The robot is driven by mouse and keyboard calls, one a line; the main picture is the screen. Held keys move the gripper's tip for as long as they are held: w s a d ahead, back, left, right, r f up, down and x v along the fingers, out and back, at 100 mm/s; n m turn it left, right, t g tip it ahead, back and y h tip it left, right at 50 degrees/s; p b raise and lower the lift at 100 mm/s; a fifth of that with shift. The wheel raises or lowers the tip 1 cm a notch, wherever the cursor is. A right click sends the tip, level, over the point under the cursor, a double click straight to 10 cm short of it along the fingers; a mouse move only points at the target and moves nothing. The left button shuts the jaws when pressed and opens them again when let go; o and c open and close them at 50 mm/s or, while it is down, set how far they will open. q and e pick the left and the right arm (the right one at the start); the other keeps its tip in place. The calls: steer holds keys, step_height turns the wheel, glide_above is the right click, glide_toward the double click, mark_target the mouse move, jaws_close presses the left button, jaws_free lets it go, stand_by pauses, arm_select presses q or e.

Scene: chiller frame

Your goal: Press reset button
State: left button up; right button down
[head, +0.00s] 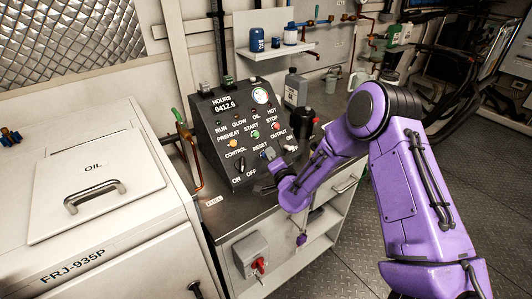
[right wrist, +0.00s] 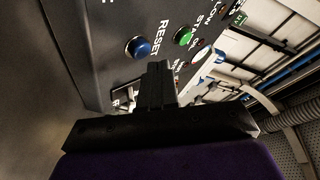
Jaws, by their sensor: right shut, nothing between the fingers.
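The black control panel (head: 240,125) stands on the counter and carries the RESET label. In the right wrist view the reset button is a round blue button (right wrist: 138,47) beside the RESET lettering. In the head view the spot below that label is largely covered by my right gripper (head: 268,156). My right gripper is shut and empty, its fingertips (right wrist: 157,67) close to the blue button, a little below and right of it in the wrist picture. I cannot tell the gap in depth. My left gripper is out of view.
A green start button (right wrist: 183,36) sits near the blue one. The panel also has a black knob (head: 241,164) and an orange preheat button (head: 233,143). A copper pipe (head: 190,160) rises left of the panel. A dark cylinder (head: 303,128) stands to the right.

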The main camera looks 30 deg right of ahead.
steer(key=s+r+p, duration=0.3)
steer(key=shift+s+d+r, duration=0.15)
steer(key=shift+s+r, duration=0.05)
steer(key=shift+s, duration=0.05)
stand_by(0.4)
stand_by(0.4)
